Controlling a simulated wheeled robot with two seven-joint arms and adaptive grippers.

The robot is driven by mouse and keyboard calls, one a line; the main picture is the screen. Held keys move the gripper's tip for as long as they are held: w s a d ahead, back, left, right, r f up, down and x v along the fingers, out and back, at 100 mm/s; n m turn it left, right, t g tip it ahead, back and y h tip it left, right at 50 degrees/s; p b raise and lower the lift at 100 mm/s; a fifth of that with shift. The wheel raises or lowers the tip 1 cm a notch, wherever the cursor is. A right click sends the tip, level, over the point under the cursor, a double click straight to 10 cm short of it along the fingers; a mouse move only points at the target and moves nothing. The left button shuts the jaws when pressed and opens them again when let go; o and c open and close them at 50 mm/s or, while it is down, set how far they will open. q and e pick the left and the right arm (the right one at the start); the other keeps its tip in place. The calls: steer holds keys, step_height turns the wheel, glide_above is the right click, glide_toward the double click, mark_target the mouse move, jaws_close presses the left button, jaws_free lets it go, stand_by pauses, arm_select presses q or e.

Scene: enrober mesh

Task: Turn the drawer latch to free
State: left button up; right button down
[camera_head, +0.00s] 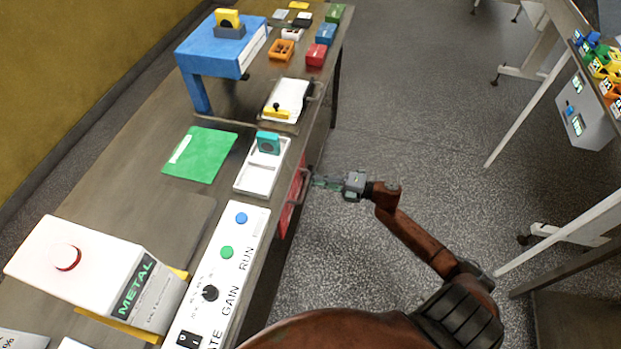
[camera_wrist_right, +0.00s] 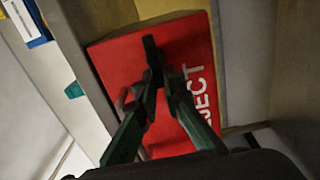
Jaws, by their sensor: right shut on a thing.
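The red drawer front (camera_head: 287,213) is set in the side of the long bench. In the right wrist view the drawer front (camera_wrist_right: 115,60) fills the middle, with white letters ending in "JECT". A dark upright latch (camera_wrist_right: 150,47) stands on it. My right gripper (camera_head: 316,182) reaches the drawer from the right. In the right wrist view its green-and-dark fingers (camera_wrist_right: 162,82) converge on the latch and are shut on it. The fingers hide the latch's lower part. My left gripper is not in view.
On the bench stand a control panel (camera_head: 223,280), a white metal detector box (camera_head: 85,265), a white tray (camera_head: 262,180), a green mat (camera_head: 198,155) and a blue stand (camera_head: 215,50). Open floor (camera_head: 400,110) lies right of the bench; another table (camera_head: 592,70) stands beyond.

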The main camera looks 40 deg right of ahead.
steer(key=shift+w+d+r, duration=0.1)
steer(key=shift+w+d, duration=0.1)
steer(key=shift+d, duration=0.25)
steer(key=c, duration=2.3)
jaws_free()
steer(key=shift+o, duration=1.3)
steer(key=shift+a, duration=0.15)
steer(key=v, duration=1.2)
steer(key=shift+a, duration=0.1)
